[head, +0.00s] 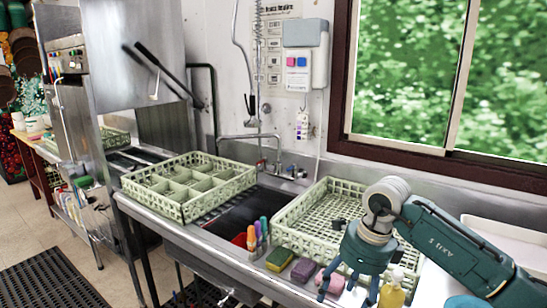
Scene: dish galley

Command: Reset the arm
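My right arm comes in from the right edge, and its teal gripper (347,291) hangs fingers down over the front counter edge at the lower right. Its fingers are spread apart and I see nothing held between them. It is in front of the right-hand pale green dish rack (318,212) and hides part of it. A yellow bottle (392,294) stands just right of the fingers. A pink sponge (330,281) lies behind them; I cannot tell whether they touch. My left gripper is not in view.
A compartment rack (188,181) sits left of the dark sink (236,214). Coloured markers (258,236), a yellow-green sponge (280,259) and a purple sponge (303,270) line the counter front. A faucet (262,137) and window (455,75) are behind. Floor at left is partly clear beside a black mat (50,285).

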